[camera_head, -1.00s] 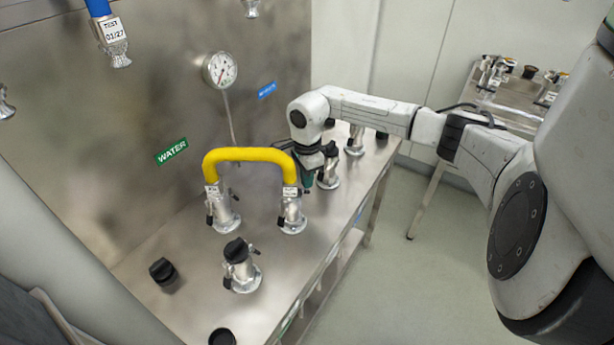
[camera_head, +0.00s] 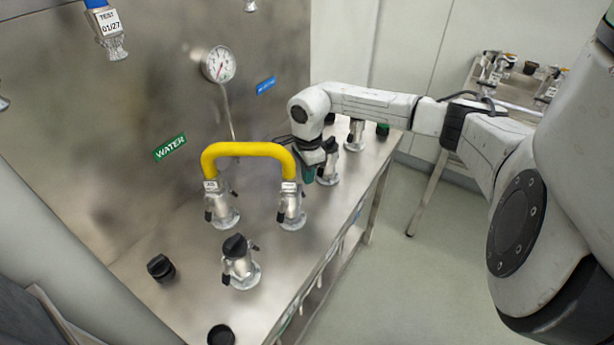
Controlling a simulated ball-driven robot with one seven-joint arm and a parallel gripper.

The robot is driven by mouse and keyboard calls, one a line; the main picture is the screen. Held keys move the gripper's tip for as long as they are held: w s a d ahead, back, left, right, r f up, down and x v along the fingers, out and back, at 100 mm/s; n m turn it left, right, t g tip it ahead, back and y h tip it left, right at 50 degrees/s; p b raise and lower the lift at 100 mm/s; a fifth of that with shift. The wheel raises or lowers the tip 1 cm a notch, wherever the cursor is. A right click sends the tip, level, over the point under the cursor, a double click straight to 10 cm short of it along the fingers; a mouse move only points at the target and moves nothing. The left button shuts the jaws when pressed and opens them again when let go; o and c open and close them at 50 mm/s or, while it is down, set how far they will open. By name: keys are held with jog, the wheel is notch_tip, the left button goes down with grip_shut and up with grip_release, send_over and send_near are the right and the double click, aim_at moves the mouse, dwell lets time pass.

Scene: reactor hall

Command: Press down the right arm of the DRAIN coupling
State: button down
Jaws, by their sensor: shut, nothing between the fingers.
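A yellow hose (camera_head: 250,150) arches between two silver couplings with white tags on the steel bench. The left one (camera_head: 222,210) and the right one (camera_head: 292,210) have small dark side arms. A third coupling (camera_head: 240,268) with a black cap stands in front, its side arms standing out. Another capped coupling (camera_head: 328,165) stands just behind my gripper. No DRAIN label is legible, so I cannot tell which coupling is DRAIN. My gripper (camera_head: 309,177) is shut and points down beside the upper part of the yellow hose's right coupling. I cannot tell whether it touches an arm.
Further couplings (camera_head: 355,135) stand at the bench's far end. A black cap (camera_head: 161,268) lies loose at the left. A pressure gauge (camera_head: 218,64) and a green WATER sign (camera_head: 170,149) are on the back panel. A second bench (camera_head: 515,85) stands at the right beyond open floor.

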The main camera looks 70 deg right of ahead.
notch_tip(320, 180, up, 6)
jog(key=p, duration=0.3)
jog(key=shift+f, duration=0.15)
